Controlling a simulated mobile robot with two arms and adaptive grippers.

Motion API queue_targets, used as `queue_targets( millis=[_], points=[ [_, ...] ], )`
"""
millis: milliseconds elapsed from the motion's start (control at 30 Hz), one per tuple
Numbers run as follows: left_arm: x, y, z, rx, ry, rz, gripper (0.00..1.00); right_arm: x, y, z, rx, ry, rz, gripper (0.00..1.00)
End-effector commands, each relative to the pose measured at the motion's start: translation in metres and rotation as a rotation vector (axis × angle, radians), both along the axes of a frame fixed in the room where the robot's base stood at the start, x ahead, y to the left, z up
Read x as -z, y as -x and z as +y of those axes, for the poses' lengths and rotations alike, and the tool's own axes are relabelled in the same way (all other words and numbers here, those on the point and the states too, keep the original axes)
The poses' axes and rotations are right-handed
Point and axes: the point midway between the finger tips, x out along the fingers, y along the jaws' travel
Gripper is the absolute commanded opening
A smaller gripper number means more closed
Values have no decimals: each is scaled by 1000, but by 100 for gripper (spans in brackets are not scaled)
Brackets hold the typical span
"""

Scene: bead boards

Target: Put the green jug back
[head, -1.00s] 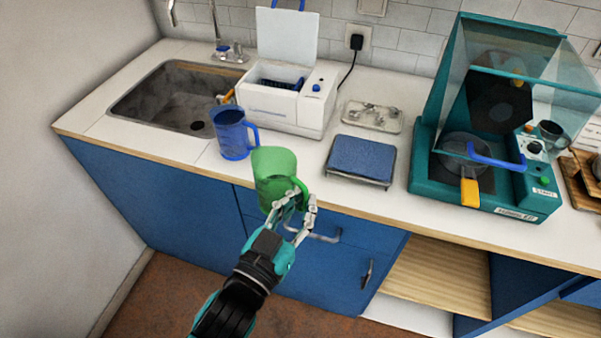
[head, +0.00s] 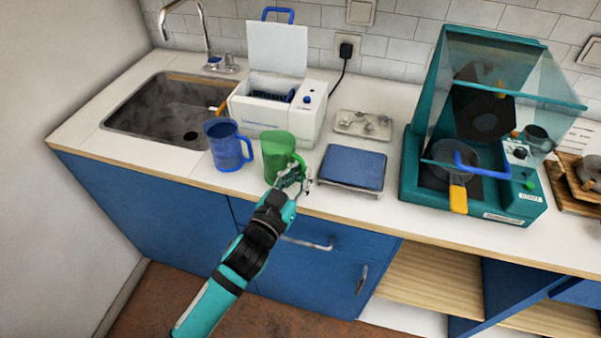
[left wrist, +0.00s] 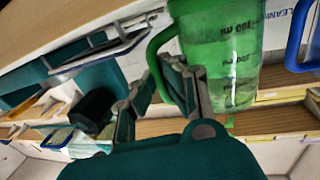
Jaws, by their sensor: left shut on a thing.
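The green jug (head: 278,156) is upright at the front of the white counter, just right of the blue jug (head: 228,146). Its handle faces right, toward my left gripper (head: 293,180). My left gripper is shut on the jug's handle. In the left wrist view the green jug (left wrist: 222,50) fills the top middle, with volume marks on its side, and the fingers are at its handle. I cannot tell for certain whether its base touches the counter. My right gripper is not in view.
A blue-topped scale (head: 353,167) stands right of the green jug. Behind are a white machine with an open lid (head: 273,112) and a metal tray (head: 363,124). The sink (head: 172,110) is at left, a teal hooded machine (head: 480,150) at right. The counter's front edge is close.

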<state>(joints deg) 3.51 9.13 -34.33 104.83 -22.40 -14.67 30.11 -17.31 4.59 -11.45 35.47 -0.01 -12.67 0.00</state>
Motion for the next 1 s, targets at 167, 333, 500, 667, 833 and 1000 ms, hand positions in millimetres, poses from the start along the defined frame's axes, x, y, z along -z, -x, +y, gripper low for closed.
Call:
queue_targets(
  millis=[167,333,500,667,833,1000],
  points=[
    [-2,0,0,0,1,-4,0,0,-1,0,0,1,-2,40],
    [3,0,0,0,1,0,6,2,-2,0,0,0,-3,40],
    [2,0,0,0,0,-1,29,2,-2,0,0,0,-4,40],
    [2,0,0,0,0,-1,29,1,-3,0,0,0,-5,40],
    [-3,0,0,0,-1,-3,29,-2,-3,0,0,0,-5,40],
    [1,22,12,1,1,0,29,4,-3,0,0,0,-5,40]
  ],
)
